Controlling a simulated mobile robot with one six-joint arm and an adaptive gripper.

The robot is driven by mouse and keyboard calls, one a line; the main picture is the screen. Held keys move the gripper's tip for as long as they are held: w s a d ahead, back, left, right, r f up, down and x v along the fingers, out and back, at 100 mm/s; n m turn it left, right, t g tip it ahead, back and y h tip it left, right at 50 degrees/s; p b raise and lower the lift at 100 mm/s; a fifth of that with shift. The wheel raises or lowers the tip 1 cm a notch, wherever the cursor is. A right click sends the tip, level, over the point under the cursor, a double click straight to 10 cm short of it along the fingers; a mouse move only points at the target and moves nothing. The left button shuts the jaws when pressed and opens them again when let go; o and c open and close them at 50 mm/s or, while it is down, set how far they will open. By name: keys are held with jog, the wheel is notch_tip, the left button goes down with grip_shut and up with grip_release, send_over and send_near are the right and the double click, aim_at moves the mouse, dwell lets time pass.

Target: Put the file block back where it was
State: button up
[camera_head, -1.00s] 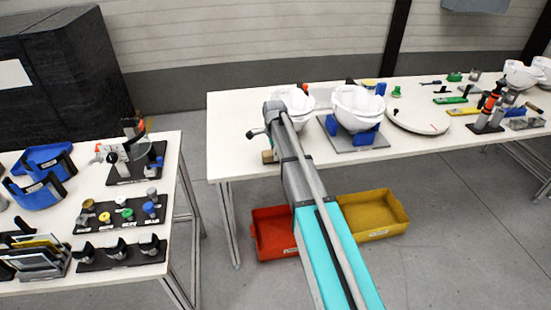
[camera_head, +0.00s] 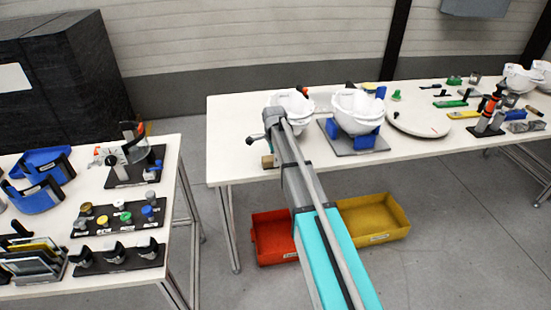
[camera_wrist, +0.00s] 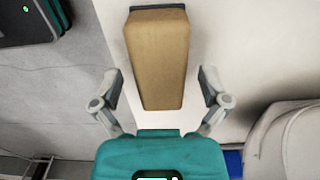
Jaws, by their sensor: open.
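The file block, a tan wooden-looking block with a dark far end (camera_wrist: 157,58), lies on the white table top in the wrist view. A small tan piece of it shows beside my arm near the table's front edge in the head view (camera_head: 267,161). My gripper (camera_wrist: 160,76) is open, with one grey finger to the left and one to the right of the block's near part. Both fingers look apart from the block. I cannot tell how high the fingers are above the table. In the head view my arm hides most of the gripper and block.
White helmet shells (camera_head: 291,106) stand close behind and right of my arm. One shell (camera_head: 357,109) sits on a grey plate with blue supports. A round white turntable (camera_head: 418,121) is further right. Red (camera_head: 273,236) and yellow (camera_head: 374,218) bins stand on the floor below.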

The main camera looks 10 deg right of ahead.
jog(key=shift+r, duration=0.15)
notch_tip(320, 180, up, 12)
jog(key=p, duration=1.2)
dwell(0.4)
dwell(0.6)
jog(key=s+n, duration=1.8)
jog(key=s, duration=1.1)
jog(key=shift+d, duration=0.2)
